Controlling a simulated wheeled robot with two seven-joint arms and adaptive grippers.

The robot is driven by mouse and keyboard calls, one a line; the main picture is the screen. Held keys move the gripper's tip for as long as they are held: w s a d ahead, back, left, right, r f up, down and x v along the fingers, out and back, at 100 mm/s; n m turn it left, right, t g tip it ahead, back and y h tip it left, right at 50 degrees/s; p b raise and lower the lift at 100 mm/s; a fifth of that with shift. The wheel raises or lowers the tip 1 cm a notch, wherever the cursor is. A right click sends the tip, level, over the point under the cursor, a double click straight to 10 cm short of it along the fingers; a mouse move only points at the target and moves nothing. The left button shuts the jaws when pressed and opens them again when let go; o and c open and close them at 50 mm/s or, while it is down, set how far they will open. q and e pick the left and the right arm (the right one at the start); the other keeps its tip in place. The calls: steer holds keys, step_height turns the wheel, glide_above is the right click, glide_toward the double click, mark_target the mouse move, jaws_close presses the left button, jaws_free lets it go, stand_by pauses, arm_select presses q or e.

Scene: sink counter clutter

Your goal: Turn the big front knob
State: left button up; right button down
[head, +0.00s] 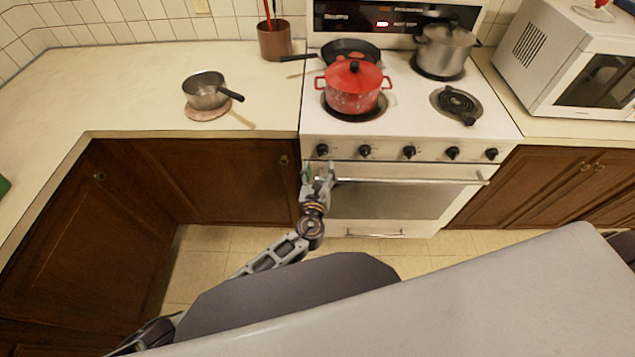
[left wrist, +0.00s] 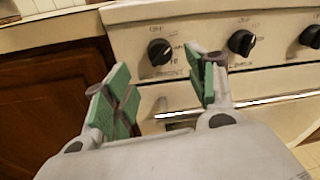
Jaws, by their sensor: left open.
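A white stove has a row of several black knobs on its front panel (head: 386,150). The leftmost knob (head: 322,150) has small lettering around it; the wrist view shows this knob (left wrist: 160,52) upper middle, between and beyond my fingertips. A second knob (head: 364,151) and a middle knob (head: 409,152) follow to its right; I cannot read which is the big front one. My left gripper (head: 318,172) is open and empty, just below and in front of the leftmost knob. Its green-padded fingers (left wrist: 163,90) are apart and appear not to touch any knob. My right gripper is not in view.
The oven door handle (head: 410,181) runs just right of my left gripper. A red pot (head: 353,88) stands on the front left burner, and a black pan (head: 350,50) and steel pot (head: 443,50) stand behind. Brown cabinets (head: 225,178) are left of the stove.

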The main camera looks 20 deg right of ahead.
arm_select(q)
steer(key=shift+v, duration=2.4)
steer(key=shift+r, duration=0.1)
